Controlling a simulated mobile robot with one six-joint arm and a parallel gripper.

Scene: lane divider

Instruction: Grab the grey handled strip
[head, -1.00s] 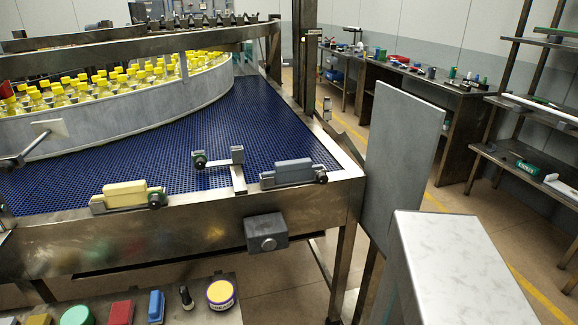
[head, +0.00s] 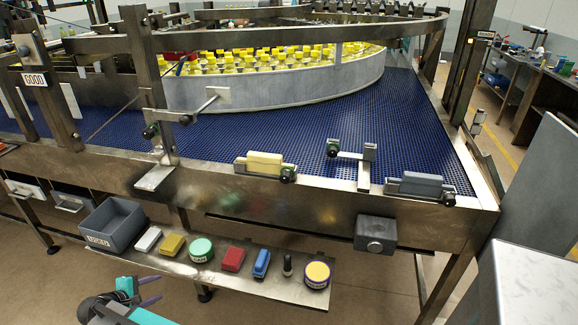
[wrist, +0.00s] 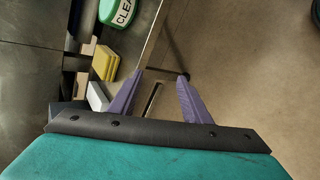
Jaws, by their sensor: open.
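A grey block (head: 415,184) sits in a metal holder with a dark knob on the conveyor's front rail, at the right in the head view; it is the grey piece that best fits the handled strip, though I cannot clearly make out a handle. My gripper (head: 150,291) is at the bottom left of the head view, low in front of the tray shelf and far from the grey block. In the wrist view its purple fingers (wrist: 160,82) are spread apart with nothing between them. The grey block is not in the wrist view.
A similar yellow block (head: 264,163) sits on the rail. A low metal shelf holds a grey bin (head: 112,224), a green tin (head: 201,250), a red block (head: 233,260) and other small items. A grey box (head: 375,234) juts from the conveyor front. Floor in front is clear.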

